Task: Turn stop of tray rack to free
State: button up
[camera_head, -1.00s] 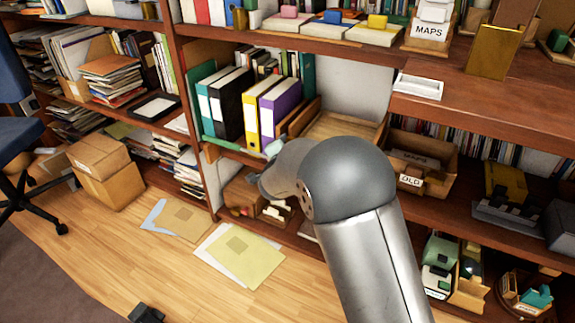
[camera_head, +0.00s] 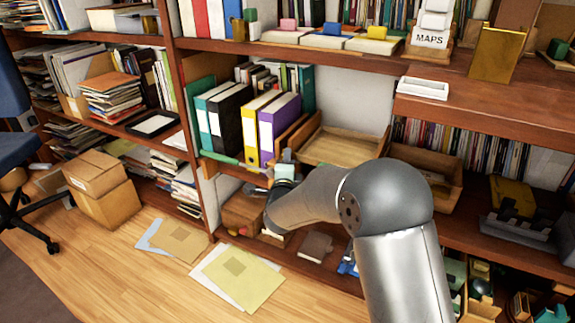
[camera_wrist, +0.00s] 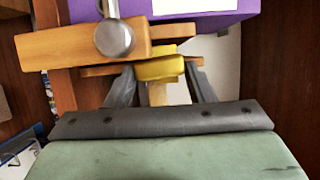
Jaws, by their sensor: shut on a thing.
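The tray rack is in the middle bay, with a shallow wooden tray (camera_head: 345,148) right of the upright binders. In the wrist view a wooden bar (camera_wrist: 60,47) with a round metal knob (camera_wrist: 114,38) lies across the front. A yellow block (camera_wrist: 160,68) with a paler wooden piece below it looks like part of the stop. My gripper (camera_wrist: 160,78) has its two dark fingers on either side of this block and is shut on it. In the head view my gripper (camera_head: 283,178) is small, at the rack's front edge, partly hidden by my wrist.
Purple (camera_head: 279,122) and yellow (camera_head: 257,127) binders stand just left of the tray, close to my gripper. A wooden box (camera_head: 430,180) sits to the right. Shelf boards lie above and below. Papers (camera_head: 240,278) lie on the floor in front.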

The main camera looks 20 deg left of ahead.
dwell(0.4)
jog(key=o, duration=0.9)
jog(key=shift+o, duration=0.2)
jog(key=p+v, duration=0.4)
jog(key=v, duration=1.3)
jog(key=shift+s, duration=0.2)
jog(key=shift+f, duration=0.1)
